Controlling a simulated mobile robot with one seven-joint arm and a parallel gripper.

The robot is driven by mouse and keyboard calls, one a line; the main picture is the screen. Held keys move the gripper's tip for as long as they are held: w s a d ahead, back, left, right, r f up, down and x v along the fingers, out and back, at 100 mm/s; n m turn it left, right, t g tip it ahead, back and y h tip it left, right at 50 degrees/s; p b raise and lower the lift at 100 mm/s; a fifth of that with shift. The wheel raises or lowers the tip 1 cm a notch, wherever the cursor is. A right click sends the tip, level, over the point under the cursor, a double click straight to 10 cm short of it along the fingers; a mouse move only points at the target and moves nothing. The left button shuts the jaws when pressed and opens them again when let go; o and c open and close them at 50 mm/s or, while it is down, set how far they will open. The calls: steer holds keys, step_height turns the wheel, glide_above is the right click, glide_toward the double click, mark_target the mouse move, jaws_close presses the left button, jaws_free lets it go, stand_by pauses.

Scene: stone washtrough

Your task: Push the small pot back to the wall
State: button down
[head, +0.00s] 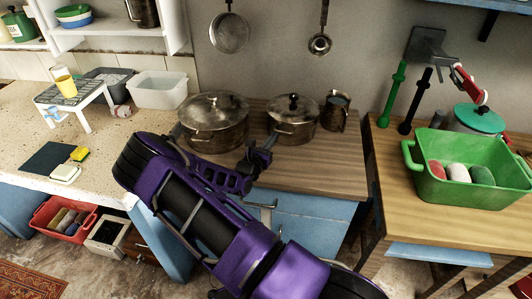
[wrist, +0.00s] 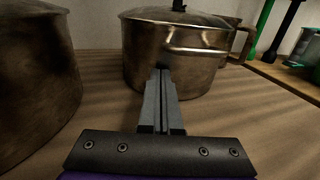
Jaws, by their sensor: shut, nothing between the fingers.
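The small pot (head: 290,132) is a brownish metal pot with a lid and a dark knob. It stands upright on the wooden counter with a gap between it and the grey wall behind. In the wrist view the small pot (wrist: 190,62) is straight ahead, with a loop handle on its near side. My gripper (head: 268,142) is shut and empty, low over the counter at the near side of the pot. In the wrist view my fingertips (wrist: 162,76) overlap the pot's lower front. I cannot tell whether they touch it.
A larger lidded pot (head: 214,130) stands close on the left, also near in the wrist view (wrist: 32,85). A metal jug (head: 337,112) stands right of the small pot. A pan (head: 229,33) and a ladle (head: 320,43) hang above. The counter's front right (head: 325,172) is clear.

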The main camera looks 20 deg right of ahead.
mark_target(281, 128)
steer(key=x, duration=0.6)
steer(key=shift+w+d+b, duration=0.1)
steer(key=shift+d+b, duration=0.1)
steer(key=shift+b, duration=0.2)
